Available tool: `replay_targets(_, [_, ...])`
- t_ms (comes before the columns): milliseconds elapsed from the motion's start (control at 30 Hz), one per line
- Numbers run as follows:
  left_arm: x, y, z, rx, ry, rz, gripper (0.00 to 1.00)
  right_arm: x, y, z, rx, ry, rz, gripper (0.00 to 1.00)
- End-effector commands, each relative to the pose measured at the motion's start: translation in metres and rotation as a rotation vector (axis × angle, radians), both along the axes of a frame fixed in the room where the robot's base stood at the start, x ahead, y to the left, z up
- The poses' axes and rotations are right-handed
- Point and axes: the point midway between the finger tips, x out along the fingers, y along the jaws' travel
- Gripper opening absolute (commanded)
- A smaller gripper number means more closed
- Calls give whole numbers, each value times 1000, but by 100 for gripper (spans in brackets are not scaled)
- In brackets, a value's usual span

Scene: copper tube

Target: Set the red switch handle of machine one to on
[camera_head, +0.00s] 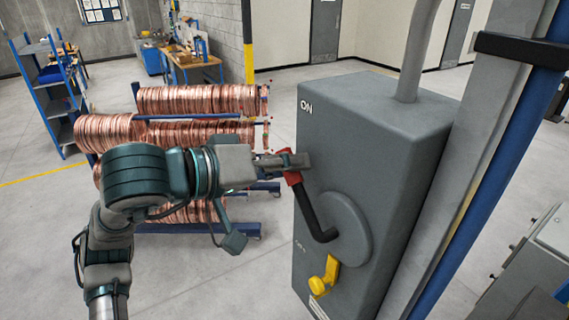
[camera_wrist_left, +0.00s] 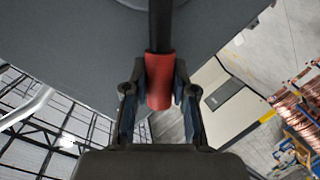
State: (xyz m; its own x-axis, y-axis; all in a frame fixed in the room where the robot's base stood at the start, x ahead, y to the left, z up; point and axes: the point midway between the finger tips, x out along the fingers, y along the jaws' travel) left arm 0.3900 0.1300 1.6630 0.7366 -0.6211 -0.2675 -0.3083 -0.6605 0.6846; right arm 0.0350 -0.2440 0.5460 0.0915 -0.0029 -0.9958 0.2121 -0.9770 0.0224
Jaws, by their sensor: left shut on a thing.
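The switch box (camera_head: 345,130) is a grey cabinet with "ON" printed near its upper left. Its handle has a black lever (camera_head: 315,215) and a red grip (camera_head: 292,178). The lever runs from a round hub up and to the left, toward the ON mark. My left gripper (camera_head: 290,162) is at the handle's upper end, shut on the red grip. In the left wrist view, the red grip (camera_wrist_left: 160,80) sits between the two fingers (camera_wrist_left: 160,105), with the black lever (camera_wrist_left: 160,25) beyond it. My right gripper is not in view.
A yellow latch (camera_head: 325,278) sits low on the box, below the hub. A conduit (camera_head: 418,50) rises from its top, and a blue post (camera_head: 525,130) stands to its right. Racks of copper coils (camera_head: 190,100) stand behind my left arm. A blue shelf (camera_head: 50,95) is farther left.

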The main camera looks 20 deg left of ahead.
Motion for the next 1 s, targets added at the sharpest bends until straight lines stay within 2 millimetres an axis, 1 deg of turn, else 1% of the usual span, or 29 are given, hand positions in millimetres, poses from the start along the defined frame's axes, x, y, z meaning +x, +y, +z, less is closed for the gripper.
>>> replay_targets(33, [-1,-3,-5,13,7,-6,0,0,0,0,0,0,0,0])
replay_targets(67, [-1,-3,-5,13,8,-6,28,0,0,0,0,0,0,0])
replay_targets(100, [-1,-3,-5,12,8,-7,38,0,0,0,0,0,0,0])
replay_targets(167, [-1,-2,-5,10,7,-6,52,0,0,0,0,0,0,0])
replay_targets(467, [-1,2,-2,2,4,-3,52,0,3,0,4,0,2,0])
replay_targets(567, [-6,7,1,2,2,-1,52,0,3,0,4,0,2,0])
replay_targets(667, [-18,17,6,1,0,-1,52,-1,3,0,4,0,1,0])
replay_targets(900, [-58,50,20,2,1,-1,52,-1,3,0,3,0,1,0])
replay_targets(1000, [-71,61,24,3,2,-3,52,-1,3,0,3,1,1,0])
